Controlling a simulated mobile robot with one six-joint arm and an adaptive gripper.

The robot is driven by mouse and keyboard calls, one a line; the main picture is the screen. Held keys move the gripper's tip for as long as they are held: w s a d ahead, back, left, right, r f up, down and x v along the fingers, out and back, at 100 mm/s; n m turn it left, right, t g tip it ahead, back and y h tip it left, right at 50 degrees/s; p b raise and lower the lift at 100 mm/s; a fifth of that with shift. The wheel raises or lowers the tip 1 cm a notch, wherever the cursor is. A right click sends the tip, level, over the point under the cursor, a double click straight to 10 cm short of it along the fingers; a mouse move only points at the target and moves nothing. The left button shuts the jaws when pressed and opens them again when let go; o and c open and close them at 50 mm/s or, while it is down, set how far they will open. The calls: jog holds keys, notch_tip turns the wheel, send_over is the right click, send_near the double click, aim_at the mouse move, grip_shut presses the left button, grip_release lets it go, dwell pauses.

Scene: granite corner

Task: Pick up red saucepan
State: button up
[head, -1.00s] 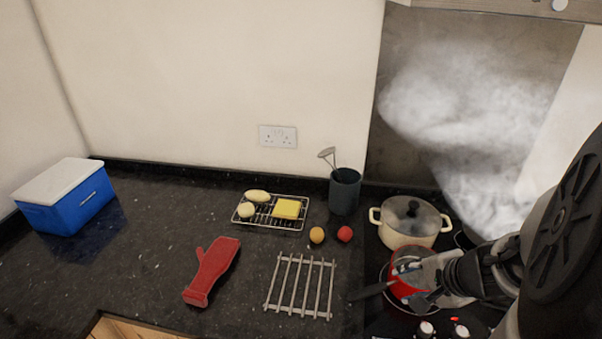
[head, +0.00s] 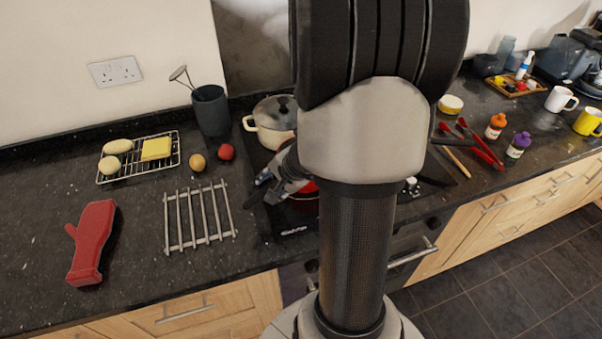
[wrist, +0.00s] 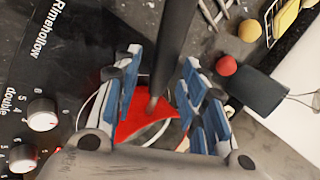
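The red saucepan (head: 305,190) sits on the dark hob, largely hidden behind my arm in the head view. In the wrist view its red body (wrist: 133,121) shows between my fingers, and its dark handle (wrist: 172,45) runs up the picture. My gripper (wrist: 160,75) is open, with one blue-padded finger on each side of the handle's base and visible gaps between. In the head view my gripper (head: 274,186) is low over the pan's left side, partly covered by my arm.
A cream lidded pot (head: 270,125) stands behind the saucepan. A metal trivet (head: 198,218), wire rack (head: 138,160), utensil pot (head: 211,112) and red mitt (head: 92,243) are to the left. Hob knobs (wrist: 42,114) are near my gripper.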

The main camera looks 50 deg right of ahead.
jog(key=shift+x, duration=0.85)
jog(key=shift+r, duration=0.1)
jog(key=shift+c, duration=0.4)
grip_shut()
